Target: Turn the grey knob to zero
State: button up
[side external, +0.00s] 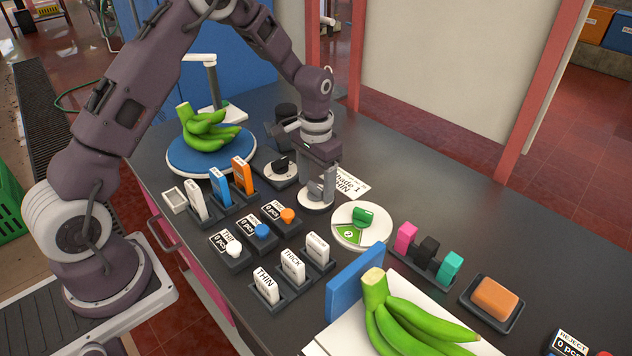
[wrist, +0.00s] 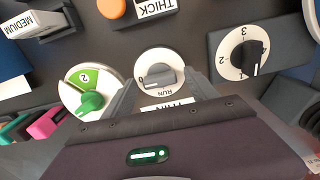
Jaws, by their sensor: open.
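The grey knob (wrist: 160,76) is a bar handle on a round white dial (wrist: 152,55) in the wrist view. A 0 shows near its left end and the word RUN below it. The bar lies nearly level in that picture; I cannot tell which end is the pointer. My gripper (wrist: 160,82) is open, with a finger on each side of the knob; contact is unclear. In the side external view my gripper (side external: 321,190) points down over the white dial (side external: 316,207) and mostly hides the knob.
A green knob (wrist: 91,102) on a green and white dial is close on one side; a black numbered knob (wrist: 246,58) is on the other. Stem racks, small counters and a banana bunch (side external: 208,130) on a blue round stand surround the spot. A blue panel (side external: 352,286) stands nearer the camera.

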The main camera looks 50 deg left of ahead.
aim_at(316, 186)
notch_tip(316, 186, up, 8)
jog(key=shift+f, duration=0.25)
jog(key=s+d+r+t, duration=0.3)
jog(key=s+d+r, duration=0.1)
jog(key=s+r, duration=1.1)
jog(key=s+d+r+t, duration=0.1)
jog(key=s+d+t, duration=0.1)
jog(key=s, duration=1.2)
jog(key=shift+r+t, duration=0.2)
jog(key=shift+t, duration=0.1)
jog(key=shift+w, duration=0.1)
